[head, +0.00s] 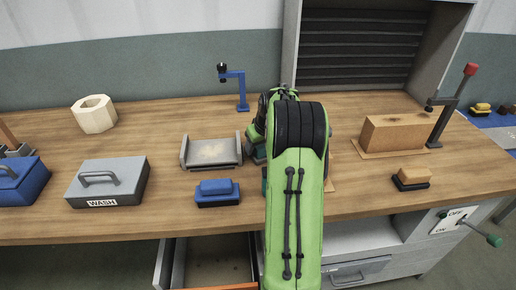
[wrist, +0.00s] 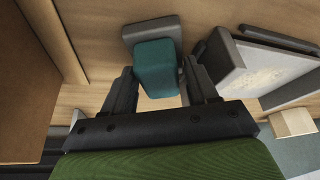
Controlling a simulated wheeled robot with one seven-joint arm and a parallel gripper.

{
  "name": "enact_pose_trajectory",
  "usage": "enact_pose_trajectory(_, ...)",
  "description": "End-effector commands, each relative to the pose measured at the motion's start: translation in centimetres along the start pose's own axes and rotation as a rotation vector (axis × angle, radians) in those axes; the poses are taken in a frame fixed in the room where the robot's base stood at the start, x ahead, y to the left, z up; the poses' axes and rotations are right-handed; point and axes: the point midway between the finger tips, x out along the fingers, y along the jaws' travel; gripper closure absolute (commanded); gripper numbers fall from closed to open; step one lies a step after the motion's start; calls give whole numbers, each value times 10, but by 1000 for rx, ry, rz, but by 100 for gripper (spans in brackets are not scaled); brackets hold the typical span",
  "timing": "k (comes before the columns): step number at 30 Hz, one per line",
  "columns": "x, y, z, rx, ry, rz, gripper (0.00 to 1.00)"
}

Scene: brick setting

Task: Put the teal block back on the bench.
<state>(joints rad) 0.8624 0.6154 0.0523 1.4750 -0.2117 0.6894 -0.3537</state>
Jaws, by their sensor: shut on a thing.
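The teal block (wrist: 155,68) shows in the wrist view between the two dark fingers of my gripper (wrist: 158,80). A grey part (wrist: 152,29) adjoins its far end. My gripper is shut on the teal block, over the wooden bench (head: 150,145). In the head view my green arm hides most of the gripper and block. I cannot tell whether the block touches the bench top.
A shallow metal tray (head: 211,151) and a blue block on a dark base (head: 217,189) stand left of my arm. A large wooden block (head: 397,133) and a tan block on a dark base (head: 412,177) stand right. A grey WASH box (head: 108,184) is farther left. A drawer (head: 215,265) is open below.

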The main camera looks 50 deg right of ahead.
Motion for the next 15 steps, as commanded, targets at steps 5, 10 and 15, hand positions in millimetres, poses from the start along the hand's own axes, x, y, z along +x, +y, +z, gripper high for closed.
enact_pose_trajectory(5,1,0,0,0,1,0,66)
enact_pose_trajectory(10,2,0,1,0,0,0,31)
enact_pose_trajectory(15,1,0,1,0,0,0,31)
